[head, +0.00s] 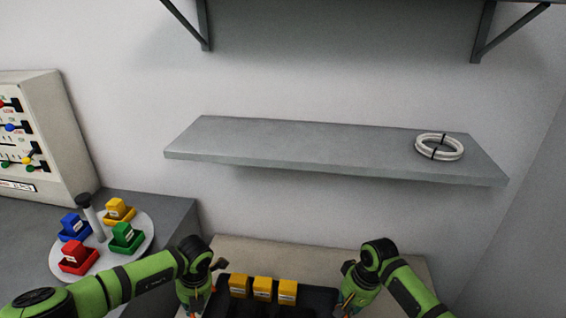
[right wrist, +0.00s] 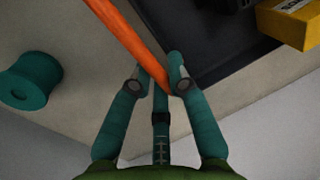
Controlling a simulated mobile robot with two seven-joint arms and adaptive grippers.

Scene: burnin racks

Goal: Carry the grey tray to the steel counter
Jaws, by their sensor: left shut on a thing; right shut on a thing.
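The dark grey tray (head: 319,299) lies at the bottom of the head view with several yellow blocks (head: 262,288) standing in it. Its dark side also shows in the right wrist view (right wrist: 205,62). My right gripper (right wrist: 160,84) is shut on an orange bar (right wrist: 125,38) at the tray's side; in the head view this gripper (head: 347,298) is at the tray's right end. My left gripper (head: 198,300) is shut at the tray's left end; its fingertips are hard to see. A grey counter (head: 165,207) stands at the left; I cannot tell if it is steel.
A beige table (head: 300,253) is behind and under the tray. A round turntable (head: 133,246) with coloured bins is on the grey counter, beside a panel (head: 58,125). A wall shelf (head: 300,140) holds a white coil (head: 422,149). A teal spool (right wrist: 30,80) stands near my right gripper.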

